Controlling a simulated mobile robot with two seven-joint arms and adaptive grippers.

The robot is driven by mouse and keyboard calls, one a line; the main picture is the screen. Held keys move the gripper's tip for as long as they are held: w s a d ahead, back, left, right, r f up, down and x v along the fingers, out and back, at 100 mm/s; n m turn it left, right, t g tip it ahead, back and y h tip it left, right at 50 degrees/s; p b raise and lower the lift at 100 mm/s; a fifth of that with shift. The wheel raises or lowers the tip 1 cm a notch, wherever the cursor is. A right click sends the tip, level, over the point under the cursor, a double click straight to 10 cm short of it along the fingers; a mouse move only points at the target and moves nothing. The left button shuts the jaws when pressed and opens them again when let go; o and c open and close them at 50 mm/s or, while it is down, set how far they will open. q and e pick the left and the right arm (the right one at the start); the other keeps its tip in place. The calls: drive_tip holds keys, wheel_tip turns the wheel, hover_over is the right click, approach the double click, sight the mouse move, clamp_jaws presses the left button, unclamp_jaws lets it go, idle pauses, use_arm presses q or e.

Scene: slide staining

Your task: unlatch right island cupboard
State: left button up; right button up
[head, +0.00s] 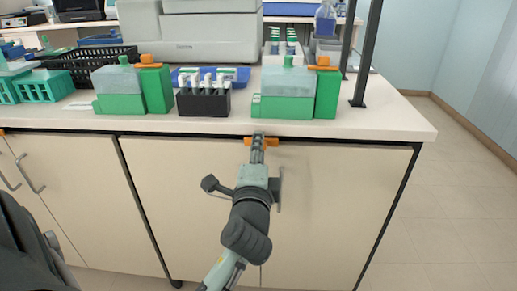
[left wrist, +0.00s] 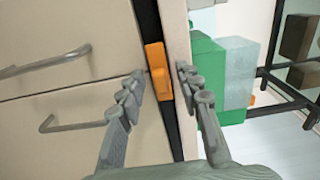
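The right island cupboard (head: 335,205) has two pale beige doors below the white countertop. An orange latch (head: 273,142) sits at the top where its two doors meet, just under the countertop edge. My left gripper (head: 258,142) reaches up to the latch and covers part of it. In the left wrist view, the orange latch (left wrist: 158,72) shows between the two spread fingers of my left gripper (left wrist: 162,78). The left fingertip is close beside the latch; contact cannot be told. The right finger is apart from it. Two bar handles (left wrist: 72,123) show on the doors. My right gripper is not in view.
Green boxes (head: 284,105), a black rack of vials (head: 203,102) and a large grey machine (head: 213,35) stand on the countertop (head: 385,122). Another cupboard (head: 75,175) with handles is at the left. Open floor (head: 455,190) lies to the right.

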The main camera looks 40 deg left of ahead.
use_arm(q)
drive_tip(key=v, duration=0.7)
drive_tip(key=shift+s, duration=0.2)
drive_tip(key=shift+d, duration=0.1)
